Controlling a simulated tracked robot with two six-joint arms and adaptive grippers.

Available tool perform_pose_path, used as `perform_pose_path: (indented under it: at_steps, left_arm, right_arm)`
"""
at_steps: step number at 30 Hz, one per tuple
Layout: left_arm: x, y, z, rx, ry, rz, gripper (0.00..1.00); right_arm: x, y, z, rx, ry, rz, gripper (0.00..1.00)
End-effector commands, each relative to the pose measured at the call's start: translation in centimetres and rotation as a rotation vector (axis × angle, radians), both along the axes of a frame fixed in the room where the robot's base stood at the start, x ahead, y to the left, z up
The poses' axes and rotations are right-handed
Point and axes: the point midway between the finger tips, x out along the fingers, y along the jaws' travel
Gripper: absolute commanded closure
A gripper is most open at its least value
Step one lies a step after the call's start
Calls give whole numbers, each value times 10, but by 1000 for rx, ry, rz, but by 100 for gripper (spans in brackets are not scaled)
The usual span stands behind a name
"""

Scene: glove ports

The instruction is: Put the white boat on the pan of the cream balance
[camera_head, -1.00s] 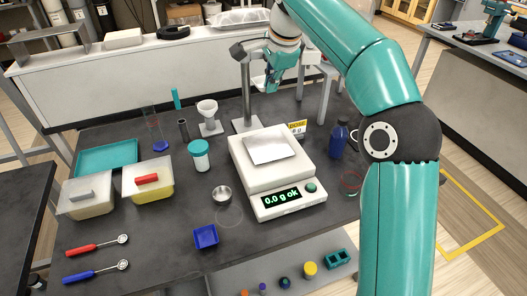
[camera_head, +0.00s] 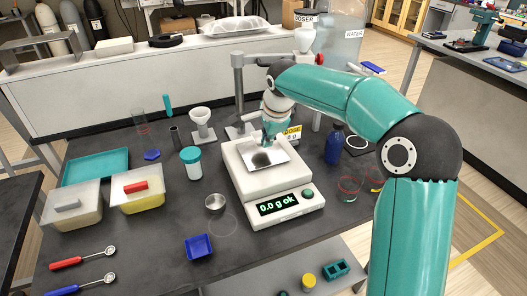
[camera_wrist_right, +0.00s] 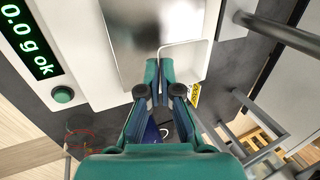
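The cream balance (camera_head: 258,190) stands mid-table, its display reading 0.0 g ok. Its square steel pan (camera_head: 283,157) shows no load and carries a dark reflection. My right gripper (camera_head: 268,139) is low at the back edge of the pan. In the right wrist view its fingertips (camera_wrist_right: 159,72) are nearly together. The white boat (camera_wrist_right: 184,60) appears there as a pale rounded shape at the fingertips, beside the pan, its rim seemingly pinched between them. In the head view I cannot pick the boat out from the white balance. My left gripper is out of view.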

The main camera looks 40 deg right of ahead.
Motion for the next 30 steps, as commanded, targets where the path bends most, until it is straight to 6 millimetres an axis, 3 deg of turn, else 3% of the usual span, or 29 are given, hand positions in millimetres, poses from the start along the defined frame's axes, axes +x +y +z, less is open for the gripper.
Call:
perform_pose_path:
  at_steps: [8, 18, 22, 30]
  left_arm:
    - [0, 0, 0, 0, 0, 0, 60]
    - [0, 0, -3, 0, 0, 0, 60]
    - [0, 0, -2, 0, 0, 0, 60]
    - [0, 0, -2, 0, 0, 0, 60]
  right_arm:
    - [0, 0, -34, -1, 3, 1, 100]
    - [0, 1, -37, 0, 1, 2, 100]
    - [0, 1, -36, 0, 1, 2, 83]
    - [0, 1, -36, 0, 3, 2, 83]
